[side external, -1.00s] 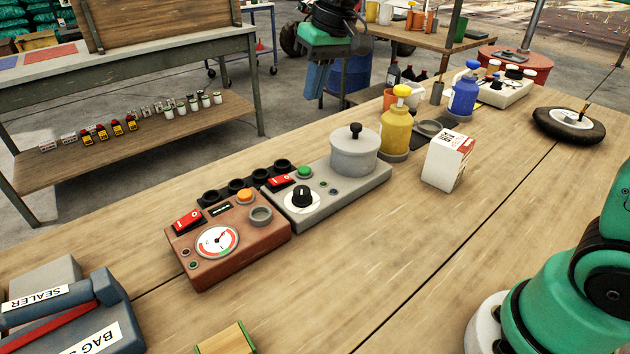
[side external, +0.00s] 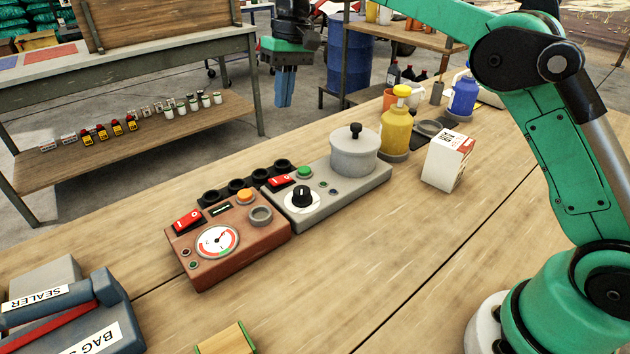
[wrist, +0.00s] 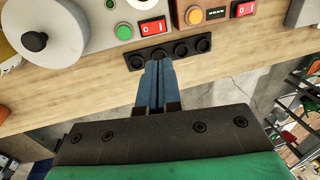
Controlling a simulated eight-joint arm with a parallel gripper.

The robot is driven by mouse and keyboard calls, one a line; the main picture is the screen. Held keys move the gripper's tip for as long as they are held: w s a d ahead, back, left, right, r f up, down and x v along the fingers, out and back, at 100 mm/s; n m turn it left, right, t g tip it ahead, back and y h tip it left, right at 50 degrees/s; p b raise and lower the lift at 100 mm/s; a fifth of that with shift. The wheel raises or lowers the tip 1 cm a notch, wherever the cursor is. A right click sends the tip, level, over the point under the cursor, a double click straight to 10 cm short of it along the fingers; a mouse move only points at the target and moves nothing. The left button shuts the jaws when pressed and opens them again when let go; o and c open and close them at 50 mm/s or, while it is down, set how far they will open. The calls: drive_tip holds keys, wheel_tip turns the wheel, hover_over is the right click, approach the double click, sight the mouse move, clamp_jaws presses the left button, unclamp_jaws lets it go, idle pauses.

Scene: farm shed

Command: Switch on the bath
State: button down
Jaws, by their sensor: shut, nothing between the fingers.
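The grey unit (side external: 345,203) bears a lidded pot (side external: 354,155), a black dial (side external: 302,197), a green button (side external: 304,172) and a red rocker switch (side external: 281,181). It looks like the bath. The rocker also shows in the wrist view (wrist: 152,27), marked 0 and I; I cannot tell which side is pressed. My gripper (side external: 284,104) is shut and empty, hanging in the air beyond the table's far edge, apart from the unit. In the wrist view my fingertips (wrist: 155,63) appear just below the row of black round sockets (wrist: 170,52).
A brown unit (side external: 233,257) with a gauge, an orange button (side external: 244,195) and its own red switch (side external: 187,219) stands left of the grey unit. A yellow pump bottle (side external: 395,130) and white carton (side external: 446,162) stand right.

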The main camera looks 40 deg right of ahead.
sight(283, 178)
drive_tip(key=a+f, duration=0.1)
drive_tip(key=f, duration=0.8)
drive_tip(key=a+f, duration=0.1)
drive_tip(key=f, duration=0.3)
drive_tip(key=shift+a+f, duration=0.35)
drive_tip(key=shift+a+f+h, duration=0.15)
drive_tip(key=shift+f+h, duration=0.1)
drive_tip(key=shift+h, duration=0.15)
drive_tip(key=shift+d, duration=0.2)
drive_tip(key=shift+d, duration=0.75)
drive_tip(key=shift+r, duration=0.2)
